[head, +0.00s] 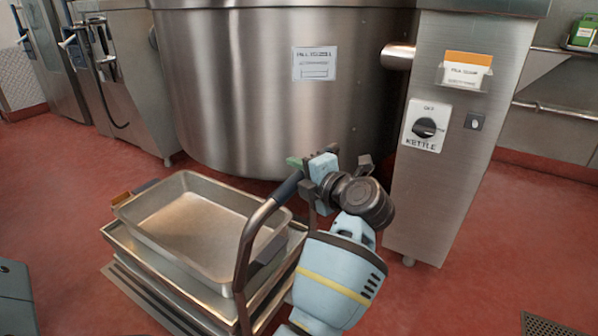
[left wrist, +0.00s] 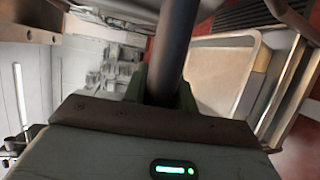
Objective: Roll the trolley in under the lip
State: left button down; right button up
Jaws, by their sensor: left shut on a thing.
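The trolley (head: 116,240) stands on the red floor at the lower left in the head view, in front of the kettle (head: 235,80). A deep metal pan (head: 185,222) sits on its top deck and looks empty. My left gripper (head: 306,182) is shut on the trolley's handle (head: 247,245), at its dark grip. In the left wrist view the dark handle bar (left wrist: 176,45) runs between the green finger pads, with the pan (left wrist: 222,72) to its right. The kettle's pouring lip cannot be made out. My right gripper is out of view.
A steel pillar (head: 450,130) with a kettle dial (head: 426,127) stands right of the kettle, close beyond my left arm. Steel cabinets (head: 125,80) stand at the back left. Red floor is open left of the trolley. A floor drain grate (head: 545,325) lies at the lower right.

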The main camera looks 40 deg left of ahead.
pick_arm(q)
jog(key=s+a+p, duration=0.4)
jog(key=a+p, duration=0.5)
jog(key=a, duration=0.9)
jog(key=shift+s, duration=0.15)
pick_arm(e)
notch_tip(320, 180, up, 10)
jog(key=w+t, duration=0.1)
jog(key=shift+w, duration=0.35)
pick_arm(q)
jog(key=shift+a+r, duration=0.1)
jog(key=c, duration=1.1)
grip_release()
jog(key=shift+a, duration=0.1)
jog(key=shift+p, duration=0.3)
jog(key=p+v, duration=0.2)
jog(key=v, duration=0.6)
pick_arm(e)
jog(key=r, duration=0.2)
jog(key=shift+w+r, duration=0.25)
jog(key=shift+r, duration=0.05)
